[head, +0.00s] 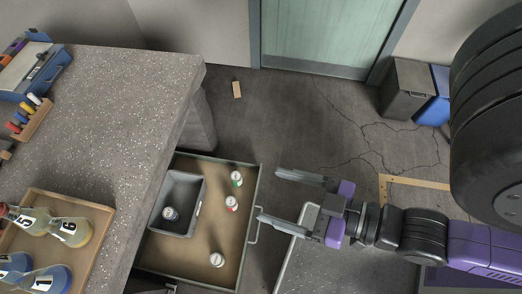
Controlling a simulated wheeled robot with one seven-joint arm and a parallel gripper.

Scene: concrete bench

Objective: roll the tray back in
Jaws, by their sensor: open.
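The tray (224,256) is a pulled-out drawer-like tray with a brown base and greenish rim. It sticks out from under the concrete bench (130,90) in the lower middle of the head view. A pale handle (255,226) is on its right side. My gripper (268,196) is open, its fingers pointing left toward the tray's right rim. The lower fingertip is close to the handle; I cannot tell whether they touch.
On the bench are a wooden tray (85,207) with flasks, a marker rack (32,118) and a blue organiser (35,68). A grey bin (408,88) and blue bin (435,108) stand by the door (330,32). A small block (237,90) lies on otherwise open floor.

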